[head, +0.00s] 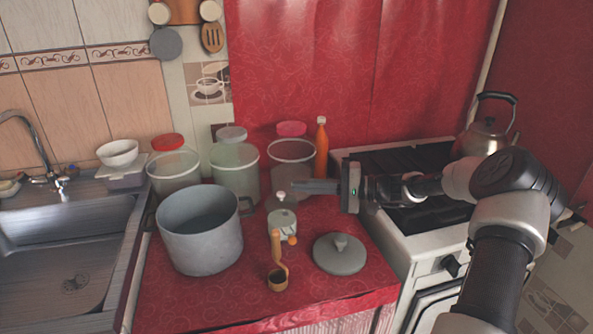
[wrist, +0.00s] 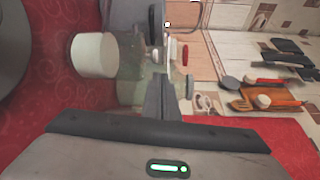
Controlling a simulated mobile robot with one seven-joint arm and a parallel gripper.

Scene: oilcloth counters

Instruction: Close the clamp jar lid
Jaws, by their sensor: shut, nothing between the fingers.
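The clamp jar (head: 282,224) is a small pale-green jar standing on the red counter. Its lid (head: 281,203) shows at the jar's back, raised and tilted up, with a white knob on top. My gripper (head: 296,186) is shut and empty, held level above and slightly right of the jar, its fingers pointing left. In the wrist view the shut fingertips (wrist: 163,84) show in the middle. A white cylinder (wrist: 93,55), probably the jar's body or contents, lies to their left. I cannot tell whether the fingers touch the lid.
A grey pot (head: 198,235) stands left of the jar. Large clear canisters (head: 235,170) and an orange bottle (head: 321,148) stand behind. The stove (head: 415,235) is at the right.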

